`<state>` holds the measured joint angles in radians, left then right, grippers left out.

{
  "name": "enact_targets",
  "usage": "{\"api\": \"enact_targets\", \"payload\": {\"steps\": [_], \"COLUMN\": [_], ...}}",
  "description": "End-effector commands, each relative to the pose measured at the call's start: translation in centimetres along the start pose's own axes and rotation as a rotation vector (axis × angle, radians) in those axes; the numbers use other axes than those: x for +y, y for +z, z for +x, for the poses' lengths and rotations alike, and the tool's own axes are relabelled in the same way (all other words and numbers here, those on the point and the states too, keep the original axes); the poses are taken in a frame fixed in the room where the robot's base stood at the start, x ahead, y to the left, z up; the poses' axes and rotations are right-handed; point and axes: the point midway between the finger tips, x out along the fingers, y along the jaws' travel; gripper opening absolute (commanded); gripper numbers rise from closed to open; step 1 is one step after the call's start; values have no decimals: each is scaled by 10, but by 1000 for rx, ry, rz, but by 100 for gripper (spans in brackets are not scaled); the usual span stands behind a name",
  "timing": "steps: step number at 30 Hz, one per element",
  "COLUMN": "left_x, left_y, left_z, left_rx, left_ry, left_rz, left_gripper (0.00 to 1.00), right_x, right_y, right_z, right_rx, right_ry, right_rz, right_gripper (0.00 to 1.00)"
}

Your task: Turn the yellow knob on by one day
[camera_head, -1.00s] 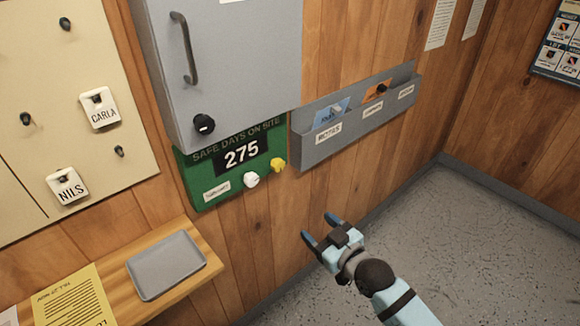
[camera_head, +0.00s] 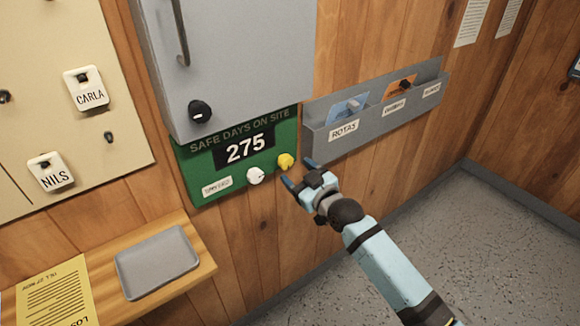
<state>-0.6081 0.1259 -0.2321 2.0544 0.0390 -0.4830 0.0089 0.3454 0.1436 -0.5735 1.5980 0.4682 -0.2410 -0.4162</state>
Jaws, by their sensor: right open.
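The yellow knob (camera_head: 285,161) sits on the right side of the green safe-days board (camera_head: 192,190) on the wooden wall. The board's counter (camera_head: 245,148) reads 275. A white knob (camera_head: 255,176) is just left of and below the yellow one. My right gripper (camera_head: 298,173) is open and empty, its blue fingertips close to the yellow knob, just right of and below it. I cannot tell whether a fingertip touches the knob. My left gripper is out of view.
A grey cabinet (camera_head: 235,60) with a black knob (camera_head: 200,111) hangs above the board. A grey wall rack (camera_head: 385,122) with cards is to the right. A grey tray (camera_head: 157,262) lies on the wooden shelf (camera_head: 206,268) at lower left. Name tags hang on a cream board (camera_head: 110,160).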

Motion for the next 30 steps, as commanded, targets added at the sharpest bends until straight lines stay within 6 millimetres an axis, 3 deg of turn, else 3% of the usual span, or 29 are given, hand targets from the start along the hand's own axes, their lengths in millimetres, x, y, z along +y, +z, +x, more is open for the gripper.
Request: {"api": "enact_targets", "payload": {"steps": [3, 7, 18, 25, 30], "left_x": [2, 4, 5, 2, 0], "left_y": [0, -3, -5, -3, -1], "left_z": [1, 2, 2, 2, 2], "left_rx": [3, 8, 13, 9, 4], "left_ry": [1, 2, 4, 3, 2], "left_rz": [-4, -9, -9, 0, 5], "left_gripper": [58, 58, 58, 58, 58], "right_x": [0, -1, 0, 0, 0], "right_y": [0, 0, 0, 0, 0], "right_z": [20, 32, 37, 37, 37], "right_rx": [0, -1, -1, -1, -1], "right_ry": [-1, -1, -1, -1, -1], "right_rz": [1, 1, 0, 1, 6], "right_gripper": [65, 65, 65, 15, 15]}}
